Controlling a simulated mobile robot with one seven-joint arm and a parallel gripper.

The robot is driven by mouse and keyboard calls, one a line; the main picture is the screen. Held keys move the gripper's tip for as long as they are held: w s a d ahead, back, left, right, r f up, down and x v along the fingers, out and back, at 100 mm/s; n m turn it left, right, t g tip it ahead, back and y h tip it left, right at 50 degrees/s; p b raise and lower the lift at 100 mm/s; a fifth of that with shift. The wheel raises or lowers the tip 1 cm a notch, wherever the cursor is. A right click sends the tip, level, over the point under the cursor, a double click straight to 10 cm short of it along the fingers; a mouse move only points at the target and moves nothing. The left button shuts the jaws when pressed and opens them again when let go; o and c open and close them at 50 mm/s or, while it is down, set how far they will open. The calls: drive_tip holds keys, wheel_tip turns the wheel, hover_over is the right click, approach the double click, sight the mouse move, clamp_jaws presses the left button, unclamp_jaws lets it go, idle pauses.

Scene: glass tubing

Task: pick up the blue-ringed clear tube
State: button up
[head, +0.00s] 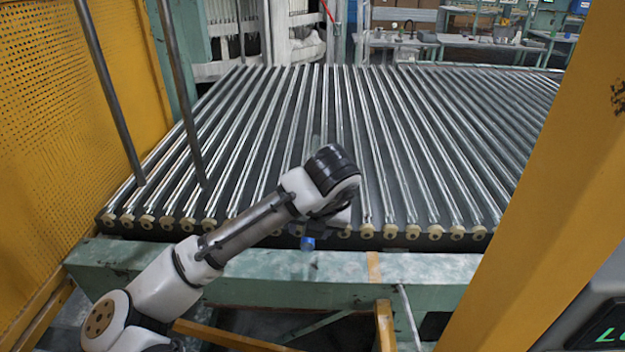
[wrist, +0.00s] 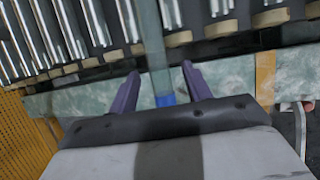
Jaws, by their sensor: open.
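The clear tube (wrist: 150,40) runs down from the top edge of the wrist view, see-through and hard to make out. Its blue ring (wrist: 165,100) shows between the two purple fingers of my gripper (wrist: 160,72). The fingers are apart, one on each side of the tube, with a gap to it on both sides. In the head view the blue ring (head: 307,244) shows just below my gripper (head: 318,226), near the front edge of the roller bed. My wrist hides part of the tube there, and its ends are not clear.
A conveyor of metal rollers (head: 400,140) lies behind my gripper, with a green front beam (head: 240,262) below it. A yellow perforated panel (head: 60,100) stands at the left and a yellow post (head: 545,180) at the right. Two dark rods (head: 110,92) rise at the left.

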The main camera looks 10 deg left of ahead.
clamp_jaws()
idle(0.3)
